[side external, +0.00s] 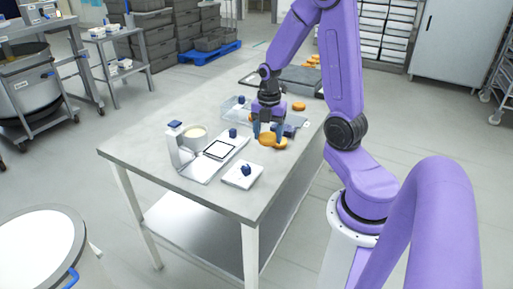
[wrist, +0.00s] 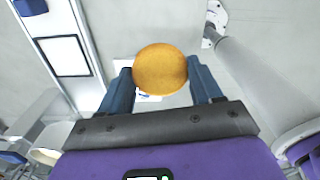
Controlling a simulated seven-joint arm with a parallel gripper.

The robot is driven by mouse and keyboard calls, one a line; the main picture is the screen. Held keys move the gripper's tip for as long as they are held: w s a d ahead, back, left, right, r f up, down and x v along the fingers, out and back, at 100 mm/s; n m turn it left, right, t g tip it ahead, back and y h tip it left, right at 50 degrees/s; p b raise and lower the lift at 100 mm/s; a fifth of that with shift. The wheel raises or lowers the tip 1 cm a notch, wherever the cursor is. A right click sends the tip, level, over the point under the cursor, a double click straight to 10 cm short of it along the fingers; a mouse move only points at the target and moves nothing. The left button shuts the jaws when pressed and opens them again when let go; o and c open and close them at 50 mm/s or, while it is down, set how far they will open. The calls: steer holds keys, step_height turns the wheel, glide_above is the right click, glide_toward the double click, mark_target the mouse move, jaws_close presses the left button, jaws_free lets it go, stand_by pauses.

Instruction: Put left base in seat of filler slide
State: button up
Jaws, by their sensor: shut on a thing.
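A round golden-brown base (side external: 267,139) is between the blue fingers of my gripper (side external: 268,134). In the wrist view the base (wrist: 160,70) fills the gap between the fingertips (wrist: 160,80), and my gripper is shut on it. It appears held above the table, but the exact height is unclear. The filler slide (side external: 238,139) is a pale plate to the left of my gripper in the side view. Its seat (side external: 219,149) is a white square with a dark frame, empty. The seat also shows at upper left in the wrist view (wrist: 64,56).
Another golden round (side external: 282,144) shows close beside the held base, and one (side external: 299,106) lies farther back. A bowl (side external: 194,138) and upright white bracket (side external: 183,156) stand left. A clear tray (side external: 235,110) is behind.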

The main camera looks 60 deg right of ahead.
glide_above(257, 155)
steer(key=f, duration=0.5)
steer(key=shift+s+a+f, duration=0.35)
steer(key=f, duration=0.2)
steer(key=shift+w+d+f, duration=0.15)
steer(key=shift+w+f, duration=0.15)
steer(key=shift+f, duration=0.5)
steer(key=shift+f, duration=0.25)
steer(key=o, duration=0.7)
steer(key=shift+o, duration=0.2)
steer(key=shift+r, duration=0.15)
